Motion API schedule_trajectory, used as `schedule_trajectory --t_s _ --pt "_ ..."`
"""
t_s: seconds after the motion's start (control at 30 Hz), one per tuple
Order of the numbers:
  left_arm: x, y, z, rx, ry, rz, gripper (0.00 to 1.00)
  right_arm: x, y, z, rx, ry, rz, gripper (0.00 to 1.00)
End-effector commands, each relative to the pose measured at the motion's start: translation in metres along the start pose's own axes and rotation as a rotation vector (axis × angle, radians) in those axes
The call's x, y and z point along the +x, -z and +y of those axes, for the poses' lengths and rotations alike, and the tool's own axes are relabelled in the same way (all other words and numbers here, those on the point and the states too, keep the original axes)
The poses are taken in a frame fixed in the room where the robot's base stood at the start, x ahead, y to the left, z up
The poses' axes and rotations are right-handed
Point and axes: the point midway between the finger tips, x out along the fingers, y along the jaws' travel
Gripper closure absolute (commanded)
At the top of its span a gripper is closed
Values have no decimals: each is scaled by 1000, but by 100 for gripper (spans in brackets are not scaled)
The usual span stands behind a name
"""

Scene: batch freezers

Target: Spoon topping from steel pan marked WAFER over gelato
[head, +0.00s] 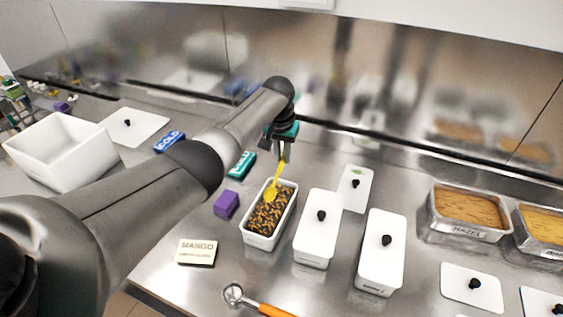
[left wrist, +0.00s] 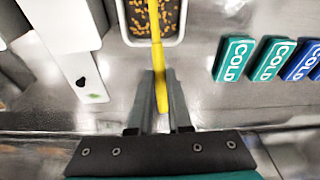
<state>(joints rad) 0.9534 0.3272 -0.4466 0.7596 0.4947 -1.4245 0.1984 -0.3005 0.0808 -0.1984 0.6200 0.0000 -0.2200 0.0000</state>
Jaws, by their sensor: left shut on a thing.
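My left gripper (head: 284,153) is shut on a yellow spoon (head: 273,186), its bowl pointing down over an open white pan (head: 261,241) of brown and orange bits (head: 268,214). I cannot tell whether the bowl touches the bits. In the left wrist view the fingers (left wrist: 162,80) hold the spoon's handle (left wrist: 156,45), with the pan's bits (left wrist: 138,18) beyond. I read no WAFER mark on any pan. A steel pan marked HAZEL (head: 468,232) holds brown gelato (head: 470,206) at right. Another steel pan (head: 520,235) holds yellow gelato (head: 545,221). My right gripper is out of view.
Lidded white containers (head: 318,228) (head: 381,253) stand between the topping pan and the gelato. An orange-handled scoop (head: 235,293) and a MANGO card (head: 197,252) lie in front. A purple block (head: 226,204) and a teal COLD pack (head: 240,163) are close left. An empty white tub (head: 60,150) stands far left.

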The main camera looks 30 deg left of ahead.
Motion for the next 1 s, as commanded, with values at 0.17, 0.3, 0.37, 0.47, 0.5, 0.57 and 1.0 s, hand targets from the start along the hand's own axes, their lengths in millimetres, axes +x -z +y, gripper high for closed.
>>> schedule_trajectory --t_s 0.17,0.3,0.37,0.47,0.5,0.57,1.0 --pt "9 3 0 -1 2 -32 100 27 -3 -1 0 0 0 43" --pt "12 4 0 -1 1 -60 100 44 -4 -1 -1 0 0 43" --pt "13 4 0 0 1 -73 100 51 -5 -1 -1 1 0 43" --pt "14 4 0 0 0 -91 100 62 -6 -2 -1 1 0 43" --pt "5 5 0 1 0 -95 100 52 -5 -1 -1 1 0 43" --pt "-4 7 0 1 0 -93 100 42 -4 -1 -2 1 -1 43" --pt "-15 9 0 1 1 -92 100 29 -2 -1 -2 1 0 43"
